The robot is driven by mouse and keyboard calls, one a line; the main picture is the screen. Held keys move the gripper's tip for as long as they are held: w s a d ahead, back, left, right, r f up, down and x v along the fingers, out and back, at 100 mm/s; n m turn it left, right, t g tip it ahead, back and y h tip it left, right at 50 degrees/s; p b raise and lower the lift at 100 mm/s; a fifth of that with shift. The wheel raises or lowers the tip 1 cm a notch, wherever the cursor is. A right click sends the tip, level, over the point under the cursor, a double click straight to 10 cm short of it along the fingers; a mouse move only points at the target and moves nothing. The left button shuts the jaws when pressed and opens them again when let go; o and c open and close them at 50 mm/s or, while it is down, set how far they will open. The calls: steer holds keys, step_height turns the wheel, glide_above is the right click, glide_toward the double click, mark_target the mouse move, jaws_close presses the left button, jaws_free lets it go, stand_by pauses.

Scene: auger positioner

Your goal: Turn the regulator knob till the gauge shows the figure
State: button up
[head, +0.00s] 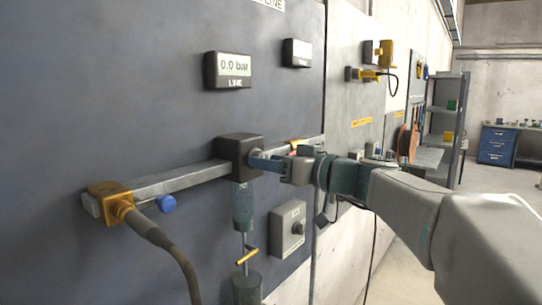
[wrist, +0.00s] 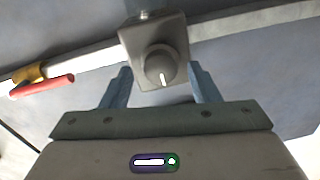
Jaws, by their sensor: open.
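The regulator (head: 240,148) is a dark block on a grey rail on the blue panel. Its round grey knob (wrist: 160,66) faces my wrist camera, with a white mark pointing down in that picture. The knob is hidden behind my gripper in the head view. The gauge (head: 228,68), labelled LINE, reads 0.0 bar. My gripper (head: 264,161) is open in front of the regulator; in the wrist view (wrist: 160,70) its blue fingers stand either side of the knob, with gaps visible. Whether the fingertips reach around the knob's depth is unclear.
A red lever (wrist: 42,86) sits to the other side. A second display (head: 297,53) is unreadable. A grey box (head: 288,230) and yellow-handled valve (head: 247,256) are below.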

steer(key=shift+w+a, duration=0.2)
steer(key=shift+a, duration=0.05)
steer(key=c, duration=1)
steer(key=shift+f+b, duration=0.1)
steer(key=shift+b, duration=0.35)
